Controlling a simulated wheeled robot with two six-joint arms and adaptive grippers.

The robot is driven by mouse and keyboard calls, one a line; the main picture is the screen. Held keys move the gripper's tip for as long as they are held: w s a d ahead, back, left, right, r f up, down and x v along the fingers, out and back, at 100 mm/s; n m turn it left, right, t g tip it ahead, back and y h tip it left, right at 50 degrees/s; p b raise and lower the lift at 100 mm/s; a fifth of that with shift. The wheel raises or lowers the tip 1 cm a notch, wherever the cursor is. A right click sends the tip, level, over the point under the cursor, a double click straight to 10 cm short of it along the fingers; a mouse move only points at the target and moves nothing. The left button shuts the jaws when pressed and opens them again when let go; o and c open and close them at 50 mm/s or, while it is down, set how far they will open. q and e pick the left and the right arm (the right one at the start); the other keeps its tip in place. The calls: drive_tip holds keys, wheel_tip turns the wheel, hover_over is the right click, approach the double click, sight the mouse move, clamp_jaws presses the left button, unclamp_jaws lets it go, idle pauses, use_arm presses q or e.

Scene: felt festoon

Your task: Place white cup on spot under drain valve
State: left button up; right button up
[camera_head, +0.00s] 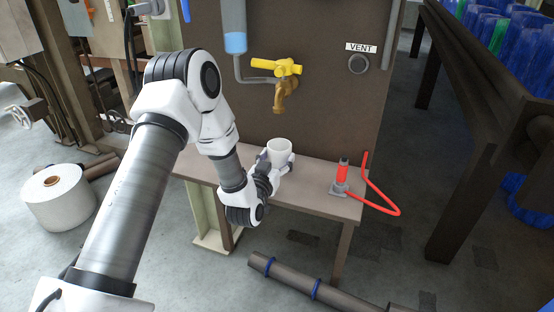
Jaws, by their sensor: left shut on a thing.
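The white cup (280,150) is upright over the left part of a narrow bench (310,188). My left gripper (270,166) is shut on the cup from its lower left. The cup's lower part is partly hidden by the gripper, and I cannot tell whether its base touches the bench. The drain valve, a brass tap with a yellow handle (276,68), is on the brown panel above the cup. Its spout (281,104) points down, above the cup. The marked spot is not visible. My right gripper is not in view.
A clear tube with blue liquid (234,40) and a VENT sign (361,48) are on the panel. A pipe (295,280) lies on the floor in front. A white roll (58,197) stands left.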

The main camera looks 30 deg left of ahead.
use_arm(q)
drive_tip(key=shift+s, duration=0.15)
drive_tip(key=o, duration=1.2)
drive_tip(key=shift+f, duration=0.1)
drive_tip(key=v, duration=1.1)
drive_tip(key=s+d+f+m+g+h, duration=0.1)
drive_tip(key=s+d+f+g, duration=0.25)
drive_tip(key=f, duration=0.35)
drive_tip(key=s+d+f+g+h, duration=0.2)
drive_tip(key=s+f+g, duration=0.15)
drive_tip(key=f, duration=0.35)
drive_tip(key=s+d+f+m+g+h, duration=0.1)
drive_tip(key=s+d+f+g, duration=0.2)
drive_tip(key=s+f, duration=0.3)
drive_tip(key=s+d+f+g, duration=0.1)
drive_tip(key=s+f+g, duration=0.1)
drive_tip(key=s, duration=0.2)
drive_tip(key=s+d+f+g, duration=0.1)
drive_tip(key=s+f+g, duration=0.2)
drive_tip(key=s, duration=0.2)
drive_tip(key=s+d+f+g, duration=0.1)
drive_tip(key=s+f+g, duration=0.1)
drive_tip(key=s, duration=0.2)
drive_tip(key=shift+s+f+g+h, duration=0.3)
drive_tip(key=shift+s, duration=0.1)
